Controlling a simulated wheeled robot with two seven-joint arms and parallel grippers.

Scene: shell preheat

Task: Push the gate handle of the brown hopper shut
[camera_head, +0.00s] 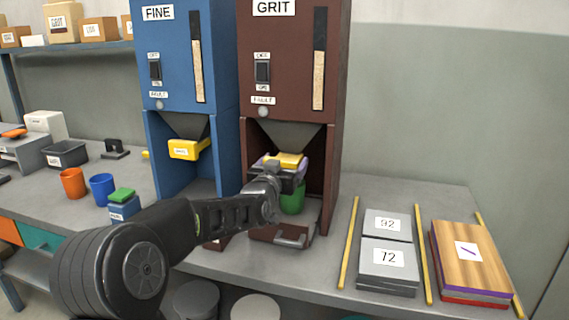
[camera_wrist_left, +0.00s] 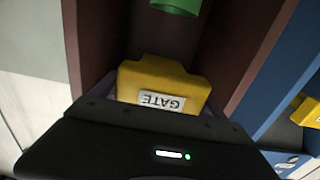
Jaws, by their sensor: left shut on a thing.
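The brown hopper (camera_head: 285,60), labelled GRIT, stands right of the blue one. Its yellow gate handle (camera_head: 289,159) shows under the funnel. In the left wrist view the handle (camera_wrist_left: 165,85) carries a GATE label and sits right at my gripper. My left gripper (camera_head: 284,174) reaches into the hopper's bay and is shut on the gate handle; its fingertips are partly hidden. A green cup (camera_head: 292,202) stands below the gripper inside the bay, and part of it shows in the left wrist view (camera_wrist_left: 177,5). My right gripper is not in view.
The blue hopper (camera_head: 188,60), labelled FINE, has its own yellow handle (camera_head: 188,149). Orange (camera_head: 73,183) and blue (camera_head: 103,189) cups stand at left. Grey plates (camera_head: 388,253) and a wooden board (camera_head: 468,258) lie at right. The bench behind them is clear.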

